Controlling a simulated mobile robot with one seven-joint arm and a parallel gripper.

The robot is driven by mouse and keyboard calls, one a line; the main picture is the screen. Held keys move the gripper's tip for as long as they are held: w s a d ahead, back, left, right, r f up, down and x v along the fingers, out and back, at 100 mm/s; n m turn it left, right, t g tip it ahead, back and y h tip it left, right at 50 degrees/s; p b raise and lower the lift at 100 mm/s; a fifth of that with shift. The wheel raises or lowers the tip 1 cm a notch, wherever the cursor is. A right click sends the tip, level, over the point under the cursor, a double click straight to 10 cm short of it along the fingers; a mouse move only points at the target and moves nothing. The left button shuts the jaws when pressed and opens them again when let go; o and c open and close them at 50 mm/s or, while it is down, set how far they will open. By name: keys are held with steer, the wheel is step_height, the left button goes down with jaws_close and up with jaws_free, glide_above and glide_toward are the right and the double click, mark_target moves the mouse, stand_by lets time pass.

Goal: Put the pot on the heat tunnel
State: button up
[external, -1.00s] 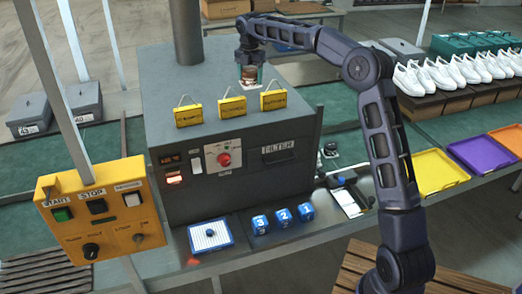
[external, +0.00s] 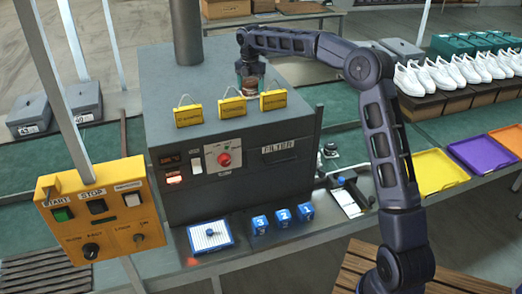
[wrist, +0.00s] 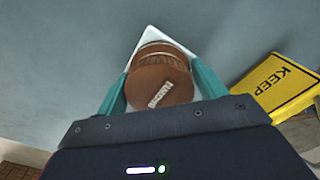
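The pot (wrist: 162,84) is brown with a lighter band and a small pale label on its lid. In the wrist view it sits between the teal fingers of my gripper (wrist: 160,88), which look closed against its sides. In the external view my gripper (external: 250,88) is low over the back of the heat tunnel's top, with the pot (external: 250,84) partly hidden between the fingers. The heat tunnel (external: 240,190) is a large dark grey box. A white square (wrist: 152,38) shows under the pot; I cannot tell whether the pot touches it.
Several yellow signs (external: 232,108) stand along the front of the tunnel's top, and one sign (wrist: 275,90) is close to the right finger. A grey pipe (external: 188,40) rises at the back left. Bare top lies left of the pot.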

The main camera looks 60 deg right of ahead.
mark_target(250, 81)
steer(key=shift+o, duration=1.4)
steer(key=shift+r, duration=0.1)
step_height(250, 81, up, 12)
steer(key=s+a+r+m+h, duration=0.1)
steer(key=s+a+r+m, duration=0.1)
steer(key=a, duration=0.8)
steer(key=s+a+r+m+h, duration=0.1)
steer(key=s+a+r, duration=0.15)
steer(key=a, duration=0.75)
steer(key=s+a+m+t, duration=0.1)
steer(key=s+a+m, duration=0.3)
steer(key=s+a, duration=0.7)
steer(key=s+a+f+m+t, duration=0.1)
steer(key=s+a+f+m, duration=0.15)
steer(key=s+a, duration=0.35)
steer(key=s+a+f+m+t, duration=0.1)
steer(key=s+a+m, duration=0.25)
steer(key=s, duration=0.45)
steer(key=s+a+f+m+y, duration=0.1)
steer(key=s+a+f+m, duration=0.1)
steer(key=s+f, duration=0.4)
steer(key=s+a+f+m+t+y, duration=0.1)
steer(key=s+a+f+m, duration=0.1)
steer(key=s+f, duration=0.4)
steer(key=s+m, duration=0.1)
steer(key=s, duration=0.3)
steer(key=shift+s+a+t, duration=0.3)
steer(key=shift+s, duration=0.1)
